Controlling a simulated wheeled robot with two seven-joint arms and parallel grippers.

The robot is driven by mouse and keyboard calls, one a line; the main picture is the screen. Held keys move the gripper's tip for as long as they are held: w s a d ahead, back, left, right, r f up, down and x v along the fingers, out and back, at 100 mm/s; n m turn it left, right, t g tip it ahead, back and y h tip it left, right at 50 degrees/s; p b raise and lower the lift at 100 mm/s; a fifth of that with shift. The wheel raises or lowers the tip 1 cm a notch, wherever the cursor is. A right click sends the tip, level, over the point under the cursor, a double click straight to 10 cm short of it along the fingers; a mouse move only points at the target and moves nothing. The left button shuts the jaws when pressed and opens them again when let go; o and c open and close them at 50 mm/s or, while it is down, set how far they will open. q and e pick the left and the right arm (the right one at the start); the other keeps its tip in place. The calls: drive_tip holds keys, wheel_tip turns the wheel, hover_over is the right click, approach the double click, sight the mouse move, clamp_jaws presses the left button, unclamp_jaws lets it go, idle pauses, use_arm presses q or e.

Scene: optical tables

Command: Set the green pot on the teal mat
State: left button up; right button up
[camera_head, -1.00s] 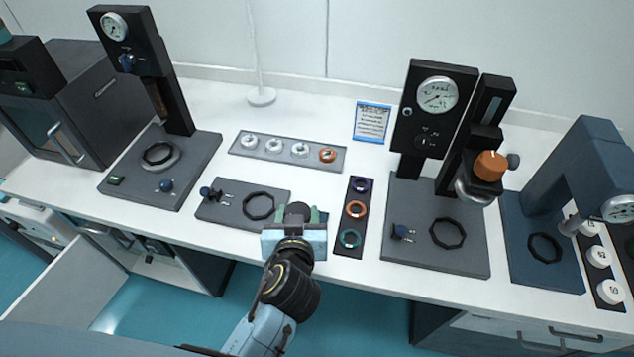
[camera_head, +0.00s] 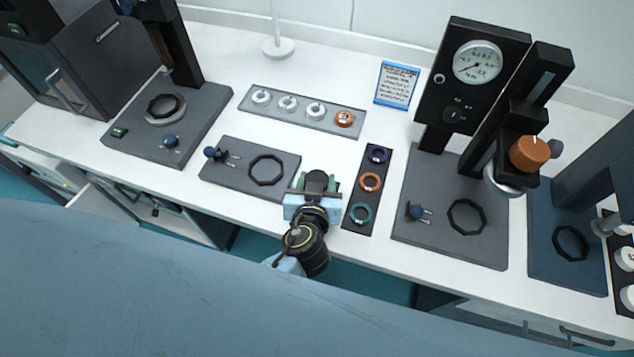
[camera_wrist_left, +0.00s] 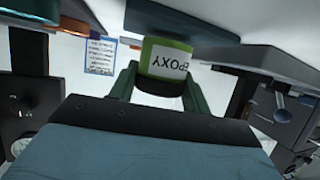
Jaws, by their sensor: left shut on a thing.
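In the head view the gripper (camera_head: 316,188) holds the pot (camera_head: 317,181), seen as a dark top, near the front of the table. The teal mat (camera_head: 360,214) looks like a small teal ring at the near end of a dark strip, just right of the gripper. The gap between pot and table is hard to judge. My right gripper is not in view.
The dark strip (camera_head: 373,162) also bears a purple ring (camera_head: 378,154) and an orange ring (camera_head: 371,182). A grey plate (camera_head: 232,186) lies left of the gripper. A gauge stand (camera_head: 418,236) stands to the right. A grey tray (camera_head: 280,120) with several rings lies behind.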

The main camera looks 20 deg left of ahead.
use_arm(q)
drive_tip(key=shift+f, duration=0.25)
drive_tip(key=shift+f, duration=0.15)
drive_tip(key=o, duration=1)
drive_tip(key=shift+r, duration=0.25)
drive_tip(key=b+v, duration=0.1)
drive_tip(key=v, duration=1.1)
